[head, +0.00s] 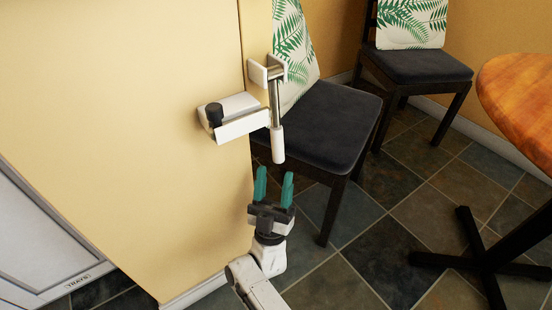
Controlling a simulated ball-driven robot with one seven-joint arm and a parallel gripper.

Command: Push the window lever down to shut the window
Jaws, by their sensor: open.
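A lever-like fitting is fixed near the edge of the cream wall. It has a metal rod with a white grip (277,143) at its lower end, and the rod hangs down from a white bracket (258,73). A white block with a black knob (214,115) sits to its left, and a white bar runs from it toward the rod. I cannot tell for sure which part is the window lever. No window pane shows. My gripper (274,188) has two teal fingers, apart and pointing up. In the picture it is just below the white grip, empty, with a gap between them.
A dark-seated chair (327,122) with a leaf-print cushion stands behind the fitting. Another chair (416,65) is at the back right. A round wooden table (522,95) with dark legs is at the right. A grey panel marked TRAYS (40,245) is at lower left. Tiled floor (400,225) is open between.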

